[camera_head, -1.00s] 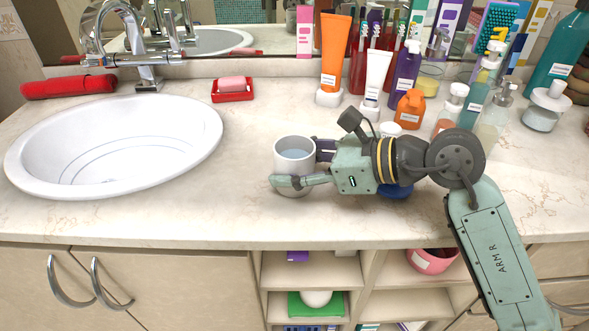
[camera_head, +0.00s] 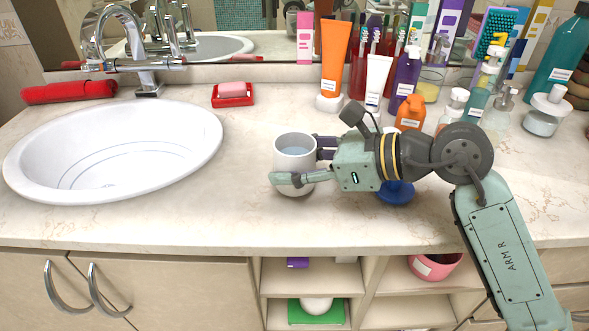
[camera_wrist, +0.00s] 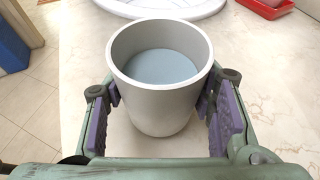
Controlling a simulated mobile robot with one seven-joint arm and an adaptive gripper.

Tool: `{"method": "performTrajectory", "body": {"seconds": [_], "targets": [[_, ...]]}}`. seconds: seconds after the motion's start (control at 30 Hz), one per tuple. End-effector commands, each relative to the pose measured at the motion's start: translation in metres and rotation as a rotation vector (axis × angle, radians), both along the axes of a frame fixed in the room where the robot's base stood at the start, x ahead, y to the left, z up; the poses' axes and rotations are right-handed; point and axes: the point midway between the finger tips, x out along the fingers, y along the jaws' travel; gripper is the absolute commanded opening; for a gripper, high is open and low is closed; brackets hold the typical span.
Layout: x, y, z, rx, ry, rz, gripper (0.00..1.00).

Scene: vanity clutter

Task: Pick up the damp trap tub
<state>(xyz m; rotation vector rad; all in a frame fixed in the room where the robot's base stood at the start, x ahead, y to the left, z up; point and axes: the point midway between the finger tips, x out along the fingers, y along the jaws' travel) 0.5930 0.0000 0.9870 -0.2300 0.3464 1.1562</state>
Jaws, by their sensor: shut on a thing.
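The damp trap tub looks to be the pale grey, open-topped round tub (camera_head: 294,165) with a blue-grey surface inside. It is upright over the counter, right of the sink. My gripper (camera_head: 303,166) reaches in from the right and is shut on its sides. In the wrist view the tub (camera_wrist: 160,112) sits between the purple-padded fingers of my gripper (camera_wrist: 158,98), one on each side. I cannot tell surely whether its base clears the counter.
The sink (camera_head: 40,150) lies left, with a red soap dish (camera_head: 232,101) behind. An orange tube (camera_head: 335,58), a white tube (camera_head: 377,80), an orange pump bottle (camera_head: 410,114) and several other bottles crowd the back right. A blue item (camera_head: 396,192) is under my arm. The front counter is clear.

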Motion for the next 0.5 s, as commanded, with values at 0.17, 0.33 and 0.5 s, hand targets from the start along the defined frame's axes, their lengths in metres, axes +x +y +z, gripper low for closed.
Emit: {"method": "performTrajectory", "body": {"seconds": [0.17, 0.33, 0.5], "targets": [[0.000, 0.000, 0.013, -0.002, -0.001, 0.001, 0.12], [-0.011, 0.000, 0.020, 0.001, -0.002, -0.001, 0.12], [-0.030, 0.000, 0.021, 0.000, -0.003, -0.001, 0.12]]}}
